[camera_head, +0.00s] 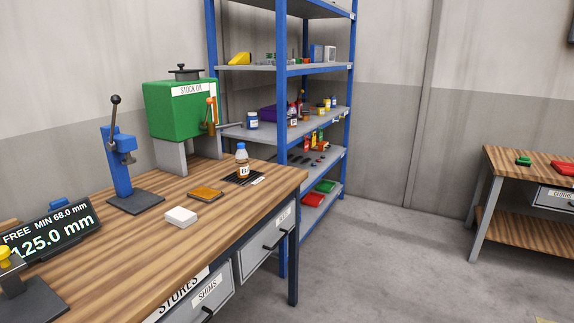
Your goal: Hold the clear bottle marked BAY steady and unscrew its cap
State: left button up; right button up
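A small bottle (242,162) with a blue cap (241,147), brownish contents or body and a white label stands upright at the back right of the wooden workbench (225,225). The label's marking is too small to read, so I cannot tell whether it says BAY. The bottle stands on a dark mat (232,180) with a pale strip on it. The cap sits on the bottle's top. Neither of my grippers is in view.
A blue lever press (119,160), white block (181,217), orange-brown pad (206,194) and black display (50,232) are on the bench.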

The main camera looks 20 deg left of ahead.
aim_at(242, 155)
jog(key=i+l+u, duration=0.2)
jog(key=i, duration=0.35)
jog(key=i+u, duration=0.25)
jog(key=i, duration=0.35)
